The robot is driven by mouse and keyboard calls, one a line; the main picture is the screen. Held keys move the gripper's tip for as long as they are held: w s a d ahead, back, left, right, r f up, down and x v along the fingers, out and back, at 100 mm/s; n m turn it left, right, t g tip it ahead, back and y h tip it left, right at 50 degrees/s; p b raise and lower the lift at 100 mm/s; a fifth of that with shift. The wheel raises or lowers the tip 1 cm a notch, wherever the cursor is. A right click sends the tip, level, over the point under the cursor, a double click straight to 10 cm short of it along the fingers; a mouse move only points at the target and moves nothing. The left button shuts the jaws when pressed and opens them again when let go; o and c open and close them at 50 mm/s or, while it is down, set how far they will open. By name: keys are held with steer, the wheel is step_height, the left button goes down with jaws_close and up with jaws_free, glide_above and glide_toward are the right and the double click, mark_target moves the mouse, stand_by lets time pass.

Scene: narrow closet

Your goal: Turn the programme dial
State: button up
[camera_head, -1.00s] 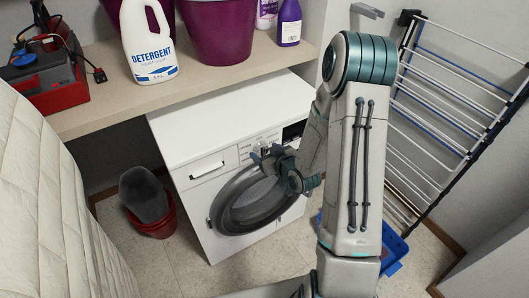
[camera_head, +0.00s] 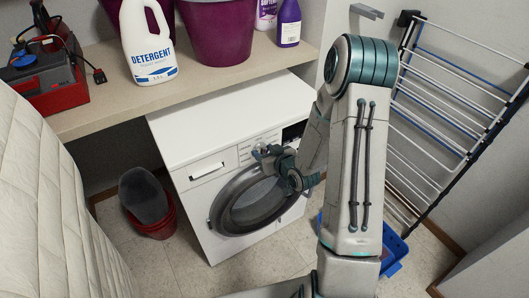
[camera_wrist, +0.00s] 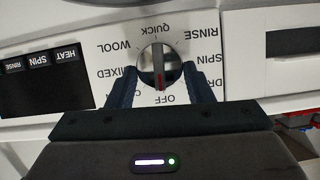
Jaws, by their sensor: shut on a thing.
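The washing machine (camera_head: 196,146) stands under the shelf, with its round door (camera_head: 238,207) closed. The programme dial (camera_wrist: 158,66) is a silver knob with a red pointer mark, ringed by labels such as OFF, MIXED, WOOL, QUICK, RINSE and SPIN. In the wrist view the labels appear upside down and the red mark lies towards OFF. My gripper (camera_wrist: 160,92) is shut on the dial, one finger on each side. In the head view my gripper (camera_head: 262,152) reaches the front panel and largely hides the dial.
A detergent bottle (camera_head: 149,45) and a purple tub (camera_head: 219,30) stand on the shelf (camera_head: 110,97) above. A red bucket (camera_head: 157,222) is on the floor at left. A drying rack (camera_head: 440,100) leans at right, above a blue basket (camera_head: 394,251).

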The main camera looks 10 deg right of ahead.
steer(key=m, duration=0.1)
steer(key=m+y, duration=0.1)
steer(key=shift+w+d+m+g+y, duration=0.1)
steer(key=shift+d+m+g+y, duration=0.2)
steer(key=m+y, duration=0.1)
steer(key=m+y+p, duration=0.1)
steer(key=m, duration=0.1)
steer(key=m+y+p, duration=0.1)
steer(key=shift+w+d+f+m, duration=0.1)
steer(key=shift+d+f+m, duration=0.15)
steer(key=shift+f+m, duration=0.05)
steer(key=m+y, duration=0.1)
steer(key=m, duration=0.2)
steer(key=f+m+t+y+b, duration=0.1)
steer(key=m, duration=0.1)
steer(key=m+t+y+b, duration=0.1)
steer(key=m, duration=0.2)
steer(key=shift+f+m, duration=0.3)
steer(key=shift+a+f+m+t+b, duration=0.1)
steer(key=shift+m+t+b, duration=0.7)
steer(key=shift+m, duration=0.85)
steer(key=shift+f+m+t+b, duration=0.1)
steer(key=shift+m+t+b, duration=0.7)
steer(key=shift+m, duration=0.85)
steer(key=shift+r, duration=0.1)
